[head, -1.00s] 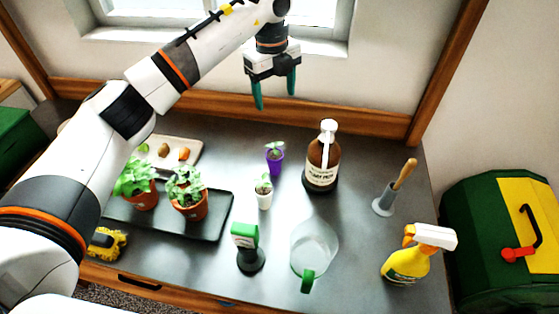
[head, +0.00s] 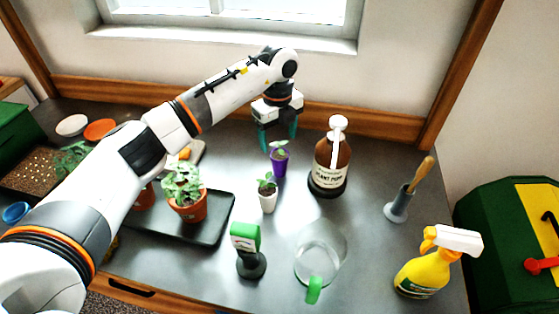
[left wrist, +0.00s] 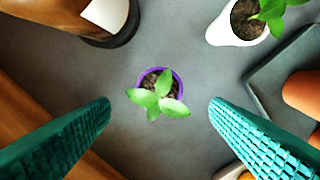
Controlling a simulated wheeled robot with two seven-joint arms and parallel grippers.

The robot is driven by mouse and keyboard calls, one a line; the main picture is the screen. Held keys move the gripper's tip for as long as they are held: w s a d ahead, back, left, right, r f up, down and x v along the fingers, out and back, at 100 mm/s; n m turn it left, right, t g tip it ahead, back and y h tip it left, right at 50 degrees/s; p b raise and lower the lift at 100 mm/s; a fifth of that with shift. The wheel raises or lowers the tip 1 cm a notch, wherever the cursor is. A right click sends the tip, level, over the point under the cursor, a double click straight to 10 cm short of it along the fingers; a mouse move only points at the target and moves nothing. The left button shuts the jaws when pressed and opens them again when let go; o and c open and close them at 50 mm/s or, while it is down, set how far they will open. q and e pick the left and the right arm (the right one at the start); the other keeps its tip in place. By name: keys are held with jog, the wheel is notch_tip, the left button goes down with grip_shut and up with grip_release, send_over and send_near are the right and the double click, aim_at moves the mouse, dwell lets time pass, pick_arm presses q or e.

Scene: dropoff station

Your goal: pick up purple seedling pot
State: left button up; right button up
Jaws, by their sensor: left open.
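The purple seedling pot (head: 279,164) stands upright on the grey table, with a small green seedling in it. In the left wrist view the pot (left wrist: 148,76) is seen from above, its leaves covering part of the soil and rim, between and beyond the two fingertips. My left gripper (head: 278,137) is open and empty, pointing down just above and behind the pot. Its two teal fingers (left wrist: 160,104) are spread wide in the wrist view, apart from the pot. My right gripper is not in view.
A white seedling pot (head: 268,201) stands in front of the purple one. A brown pump bottle (head: 330,165) stands to its right. A black tray (head: 208,232) with terracotta pots lies to the left. A glass jug (head: 320,260) stands in front.

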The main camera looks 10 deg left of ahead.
aim_at(279, 154)
pick_arm(q)
jog(key=f, duration=0.2)
jog(key=f+p, duration=0.1)
jog(key=f, duration=0.2)
jog(key=shift+s+d, duration=0.15)
jog(key=shift+d, duration=0.05)
jog(key=c, duration=1.1)
